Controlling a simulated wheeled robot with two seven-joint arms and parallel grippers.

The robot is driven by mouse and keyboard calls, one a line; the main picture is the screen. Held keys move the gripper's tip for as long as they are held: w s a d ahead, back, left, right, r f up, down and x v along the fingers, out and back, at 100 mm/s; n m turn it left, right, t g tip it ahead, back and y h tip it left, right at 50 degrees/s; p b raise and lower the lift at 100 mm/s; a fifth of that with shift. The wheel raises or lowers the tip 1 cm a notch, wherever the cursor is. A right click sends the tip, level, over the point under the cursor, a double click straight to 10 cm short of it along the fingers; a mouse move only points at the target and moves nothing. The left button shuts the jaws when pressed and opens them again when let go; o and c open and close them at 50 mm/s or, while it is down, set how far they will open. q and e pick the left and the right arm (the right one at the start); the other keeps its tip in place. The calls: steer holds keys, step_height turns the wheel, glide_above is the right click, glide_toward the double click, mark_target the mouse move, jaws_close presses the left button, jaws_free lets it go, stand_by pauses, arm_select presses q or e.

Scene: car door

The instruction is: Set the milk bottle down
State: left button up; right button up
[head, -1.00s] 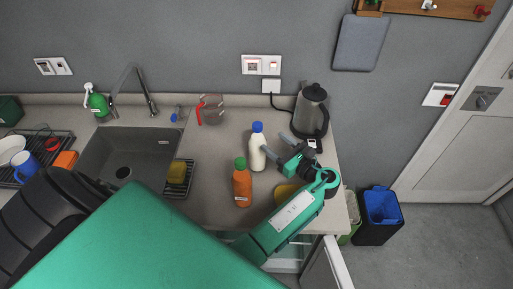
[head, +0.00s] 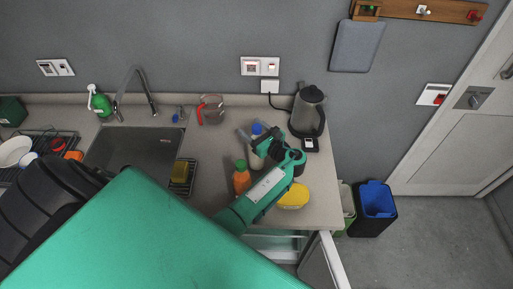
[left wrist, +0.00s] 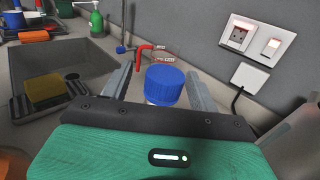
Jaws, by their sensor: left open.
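The milk bottle is white with a blue cap (head: 257,128). It is upright over the counter (head: 215,160), but my arm hides its lower part and base in the head view. My left gripper (head: 257,131) is open at the height of the bottle's top. In the left wrist view the blue cap (left wrist: 165,84) is between the two spread fingers (left wrist: 158,84), with a gap on each side. My right gripper is not in view.
An orange bottle (head: 241,180) with a green cap stands close by, left of my arm. A yellow bowl (head: 293,198) is near the counter's front right. A grey kettle (head: 308,110) is at the back right. The sink (head: 135,150) is to the left.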

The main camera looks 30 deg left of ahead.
arm_select(q)
jaws_close()
steer(key=shift+r, duration=0.1)
stand_by(0.3)
steer(key=shift+w+r, duration=0.1)
